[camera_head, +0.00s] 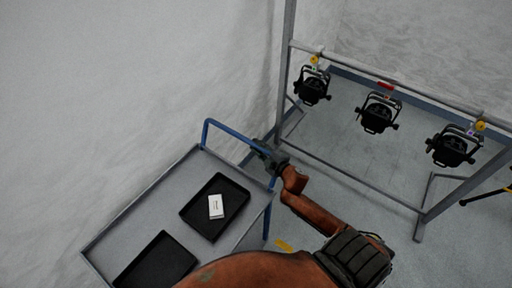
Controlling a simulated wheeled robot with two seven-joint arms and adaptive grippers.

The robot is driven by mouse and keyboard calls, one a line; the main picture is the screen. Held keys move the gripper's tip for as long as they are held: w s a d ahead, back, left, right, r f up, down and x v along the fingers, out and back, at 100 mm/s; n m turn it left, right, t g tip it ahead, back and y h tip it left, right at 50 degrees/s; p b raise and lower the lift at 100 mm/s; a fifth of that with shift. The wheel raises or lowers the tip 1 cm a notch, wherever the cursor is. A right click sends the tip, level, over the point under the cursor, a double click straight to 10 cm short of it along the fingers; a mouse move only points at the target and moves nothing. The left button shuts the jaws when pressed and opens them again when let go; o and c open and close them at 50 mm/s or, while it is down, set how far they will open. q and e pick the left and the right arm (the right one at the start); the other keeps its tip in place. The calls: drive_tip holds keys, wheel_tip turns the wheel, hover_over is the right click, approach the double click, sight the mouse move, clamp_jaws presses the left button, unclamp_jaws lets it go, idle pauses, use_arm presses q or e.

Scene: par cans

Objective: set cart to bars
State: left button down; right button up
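The cart (185,188) has a grey top with a raised rim and a blue tube handle (230,133) at its far end. My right gripper (265,153) is at the right part of this handle and appears shut on it; its fingertips are small and partly hidden. The bars are a grey metal frame (415,92) at the right, with three black par cans (312,87), (377,113), (452,147) hanging from the top bar. The cart stands left of the frame, apart from its near upright. My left gripper is not in view.
Two black trays (187,210), (128,282) are on the cart, the farther one holding a white box (216,206). A pale wall (120,80) runs along the cart's left side. Grey floor (345,150) shows under the frame. A yellow floor mark (284,245) lies right of the cart.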

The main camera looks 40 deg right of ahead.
clamp_jaws()
drive_tip(key=shift+f, duration=0.1)
